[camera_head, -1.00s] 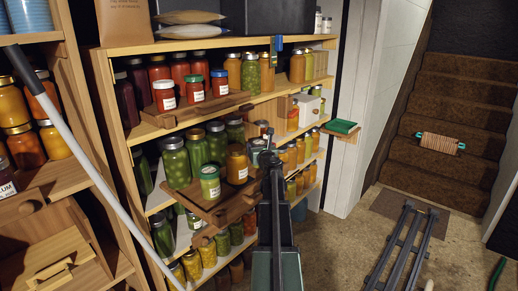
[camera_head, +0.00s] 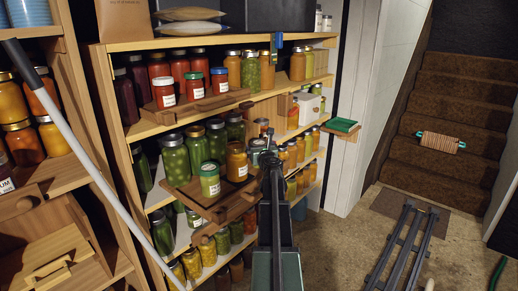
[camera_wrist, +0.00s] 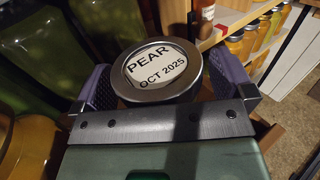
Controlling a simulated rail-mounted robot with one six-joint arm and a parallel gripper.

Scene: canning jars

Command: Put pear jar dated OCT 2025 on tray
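The pear jar (camera_wrist: 162,72) has a round metal lid reading "PEAR OCT 2025" in the wrist view. My gripper (camera_wrist: 165,88) has its purple finger pads on either side of this jar. Whether both pads press on the glass is hidden by the lid and the gripper's front bar. In the head view my gripper (camera_head: 268,158) is at the middle shelf, at the right end of a row of jars, and partly covers the jar. A green flat piece (camera_head: 341,125), possibly the tray, sits on a small wooden ledge right of the shelves; I cannot tell for sure.
An orange jar (camera_head: 236,162) and a green jar with a white label (camera_head: 210,180) stand left of my gripper on a wooden board (camera_head: 190,197). Jars fill the shelves above and below. A pale pole (camera_head: 95,165) leans at left.

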